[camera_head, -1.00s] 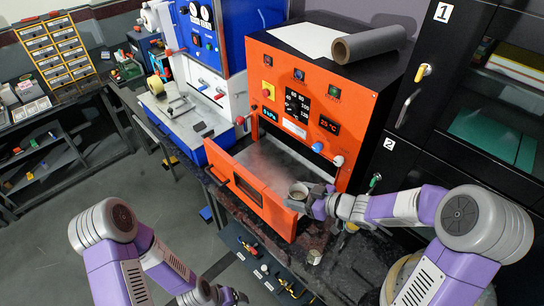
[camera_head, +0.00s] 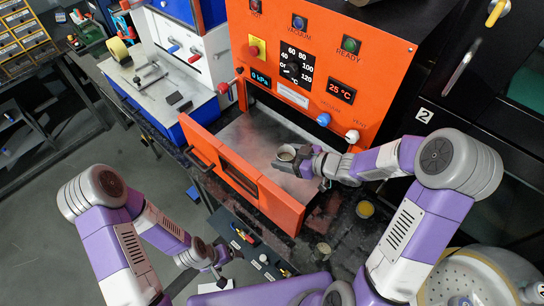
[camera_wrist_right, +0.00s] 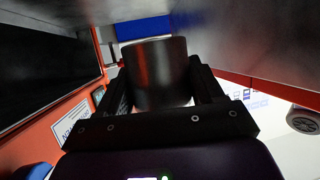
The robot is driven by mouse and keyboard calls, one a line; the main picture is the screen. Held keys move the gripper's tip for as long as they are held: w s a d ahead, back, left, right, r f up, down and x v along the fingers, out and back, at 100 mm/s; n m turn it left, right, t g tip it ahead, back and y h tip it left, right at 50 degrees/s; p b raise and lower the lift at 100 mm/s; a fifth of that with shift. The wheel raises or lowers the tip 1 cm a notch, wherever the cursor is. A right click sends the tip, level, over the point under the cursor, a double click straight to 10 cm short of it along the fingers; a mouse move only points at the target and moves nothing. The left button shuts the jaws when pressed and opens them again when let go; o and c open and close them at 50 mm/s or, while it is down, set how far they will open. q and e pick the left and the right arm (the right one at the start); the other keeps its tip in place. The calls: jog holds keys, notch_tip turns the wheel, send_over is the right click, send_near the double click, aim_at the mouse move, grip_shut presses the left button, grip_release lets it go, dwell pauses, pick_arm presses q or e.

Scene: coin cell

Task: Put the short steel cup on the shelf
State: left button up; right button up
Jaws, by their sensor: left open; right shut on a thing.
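My right gripper (camera_head: 303,157) is shut on a steel cup (camera_head: 287,153), which is open at the top. In the head view the cup is over the bare metal surface in front of the orange oven's opening. I cannot tell whether it touches that surface. In the right wrist view the dark, shiny cup (camera_wrist_right: 155,72) is between the two black fingers. The metal surface (camera_head: 245,140) runs into the orange oven (camera_head: 330,60) and may be its shelf. My left gripper (camera_head: 221,268) is open and empty, low in front of the bench.
The oven's orange door (camera_head: 245,178) with a window stands out in front. A small metal cup (camera_head: 320,251) and a yellow-topped container (camera_head: 365,209) are on the dark bench to the right. A blue and white machine (camera_head: 185,55) is left of the oven. Black cabinets (camera_head: 480,90) stand at right.

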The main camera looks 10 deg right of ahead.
jog(key=b, duration=0.3)
send_over(284, 180)
notch_tip(284, 180, down, 9)
jog(key=shift+f, duration=0.4)
jog(key=shift+f, duration=0.1)
jog(key=o, duration=1.1)
